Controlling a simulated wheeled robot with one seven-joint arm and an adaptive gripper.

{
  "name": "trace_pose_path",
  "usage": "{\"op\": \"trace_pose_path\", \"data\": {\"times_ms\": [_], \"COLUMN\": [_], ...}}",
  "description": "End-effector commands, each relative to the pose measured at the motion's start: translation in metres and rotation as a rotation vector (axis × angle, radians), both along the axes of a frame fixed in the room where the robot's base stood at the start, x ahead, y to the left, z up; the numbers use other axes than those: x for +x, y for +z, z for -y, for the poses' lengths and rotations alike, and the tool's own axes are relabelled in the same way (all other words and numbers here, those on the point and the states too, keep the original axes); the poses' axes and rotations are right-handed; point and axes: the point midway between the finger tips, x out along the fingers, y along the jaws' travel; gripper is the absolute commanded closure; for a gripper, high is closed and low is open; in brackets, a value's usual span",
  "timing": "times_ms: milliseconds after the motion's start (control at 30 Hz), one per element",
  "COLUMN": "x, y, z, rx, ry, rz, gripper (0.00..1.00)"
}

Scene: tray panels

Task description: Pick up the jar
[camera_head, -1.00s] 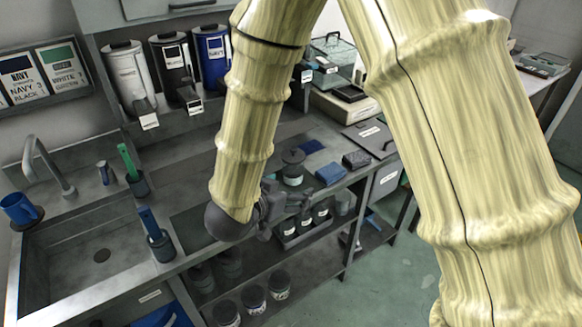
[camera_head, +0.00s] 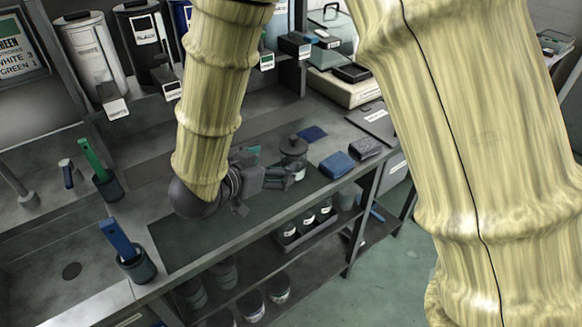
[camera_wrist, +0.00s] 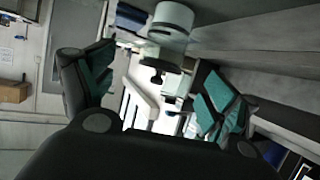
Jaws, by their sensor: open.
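A dark-lidded glass jar (camera_head: 294,160) with a knob on top stands upright on the grey counter in the head view. My gripper (camera_head: 273,167) is just left of it, low over the counter, with its fingers pointing toward the jar. The fingers are apart and nothing shows held between them. In the wrist view my gripper (camera_wrist: 155,88) shows two dark fingers with green pads, spread wide.
Labelled dispensers (camera_head: 148,42) stand behind. Cups with a green brush (camera_head: 94,160) and a blue brush (camera_head: 121,240) stand left. Other jars (camera_head: 278,288) are on the lower shelf.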

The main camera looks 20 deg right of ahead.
Motion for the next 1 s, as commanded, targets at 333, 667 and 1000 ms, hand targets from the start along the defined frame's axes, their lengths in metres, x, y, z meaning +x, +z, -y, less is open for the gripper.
{"op": "trace_pose_path", "data": {"times_ms": [333, 667, 1000], "x": [0.008, 0.03, 0.041], "y": [-0.022, -0.037, -0.049], "z": [0.009, 0.037, 0.051], "rx": [0.0, 0.0, 0.0], "ry": [0.001, 0.001, -0.002], "rz": [0.0, 0.0, -0.001], "gripper": [0.13, 0.13, 0.13]}}
